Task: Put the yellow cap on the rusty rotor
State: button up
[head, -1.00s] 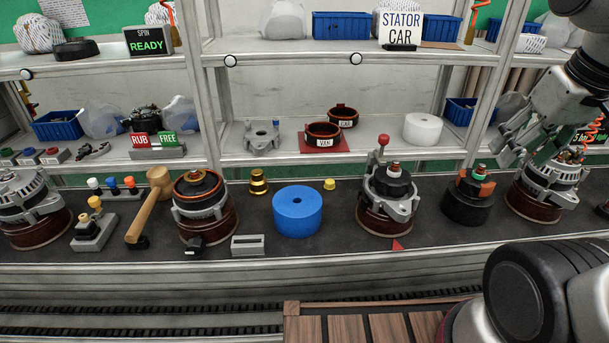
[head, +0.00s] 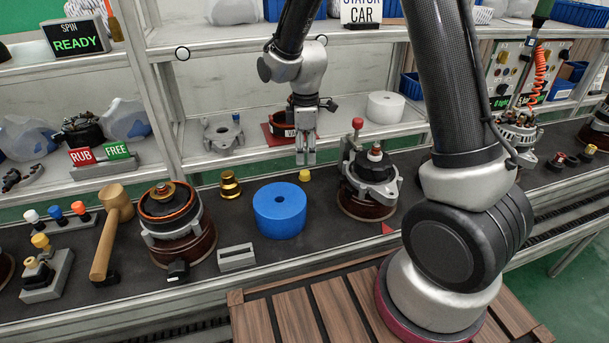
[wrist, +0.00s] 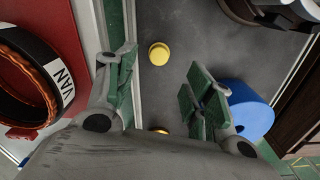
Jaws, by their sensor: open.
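The small yellow cap (head: 304,175) lies on the dark bench top behind the blue cylinder. In the wrist view, the cap (wrist: 159,53) shows between and beyond the fingertips, apart from them. My gripper (head: 306,161) is open and empty, pointing down just above the cap; its green-padded fingers show in the wrist view (wrist: 162,72). The rotor with a rusty-brown top (head: 165,193) appears to sit inside an alternator housing left of the blue cylinder, beside the mallet. I cannot be sure it is the rusty rotor.
The blue cylinder (head: 280,210) and a brass part (head: 229,184) stand near the cap. A second alternator (head: 369,182) with a red-knobbed lever is to the right. The shelf edge and red mat with the VAN ring (wrist: 62,82) lie close beside my gripper.

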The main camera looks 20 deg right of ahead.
aim_at(305, 172)
notch_tip(305, 172, down, 7)
jog(key=shift+f, duration=0.1)
dwell(0.3)
jog(key=c, duration=0.8)
